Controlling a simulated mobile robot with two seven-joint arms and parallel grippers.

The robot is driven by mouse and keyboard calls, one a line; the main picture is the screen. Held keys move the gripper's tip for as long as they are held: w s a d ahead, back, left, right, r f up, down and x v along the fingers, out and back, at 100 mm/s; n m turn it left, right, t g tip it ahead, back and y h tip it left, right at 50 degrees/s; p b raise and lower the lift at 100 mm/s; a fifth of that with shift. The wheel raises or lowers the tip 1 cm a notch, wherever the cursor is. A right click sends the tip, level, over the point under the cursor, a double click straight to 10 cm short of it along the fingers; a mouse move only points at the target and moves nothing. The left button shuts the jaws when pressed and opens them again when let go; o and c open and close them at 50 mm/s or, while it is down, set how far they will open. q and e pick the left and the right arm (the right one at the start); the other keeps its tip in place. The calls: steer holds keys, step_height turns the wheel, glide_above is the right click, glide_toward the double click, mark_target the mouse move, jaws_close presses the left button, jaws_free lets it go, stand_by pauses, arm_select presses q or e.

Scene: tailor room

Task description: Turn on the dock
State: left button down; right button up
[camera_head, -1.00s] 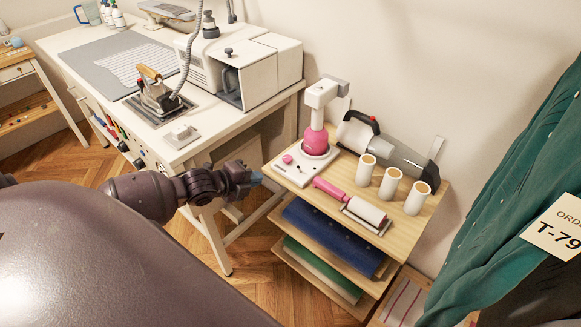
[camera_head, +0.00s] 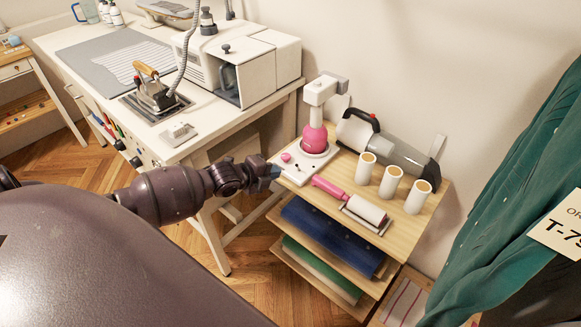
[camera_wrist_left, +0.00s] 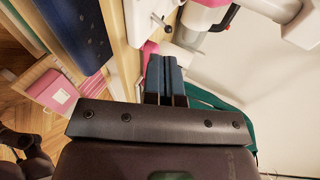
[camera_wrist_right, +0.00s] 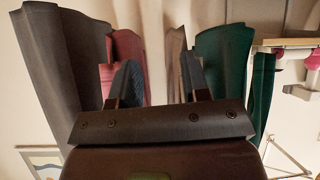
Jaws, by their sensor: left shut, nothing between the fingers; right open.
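The dock (camera_head: 292,170) is a flat white base on the top board of the wooden shelf. It has a round pink knob (camera_head: 286,157) on its left part and small dark spots on its top. A pink bulb-shaped device (camera_head: 315,138) with a white head stands on its far part. My left gripper (camera_head: 274,172) is at the dock's near left edge, close to the knob; I cannot tell whether it touches. Its fingers are shut and empty in the left wrist view (camera_wrist_left: 166,76). My right gripper (camera_wrist_right: 157,78) is open and empty, facing hanging clothes.
On the shelf top (camera_head: 405,228) are a pink-handled lint roller (camera_head: 363,209), several white rolls (camera_head: 391,184) and a grey handheld vacuum (camera_head: 385,145). A white table (camera_head: 215,125) with an iron (camera_head: 152,95) stands at left. Green cloth (camera_head: 510,210) hangs at right.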

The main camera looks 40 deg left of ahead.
mark_target(296, 165)
arm_select(q)
steer(key=x, duration=0.5)
steer(key=shift+w+d+r+b, duration=0.1)
steer(key=shift+w+r+b, duration=0.15)
steer(key=shift+w+b, duration=0.2)
steer(key=shift+w+d, duration=0.1)
steer(key=shift+w, duration=0.25)
arm_select(e)
steer(key=shift+w+f, duration=0.25)
steer(key=shift+f, duration=0.1)
steer(key=shift+w+a+r, duration=0.1)
steer(key=shift+r, duration=0.05)
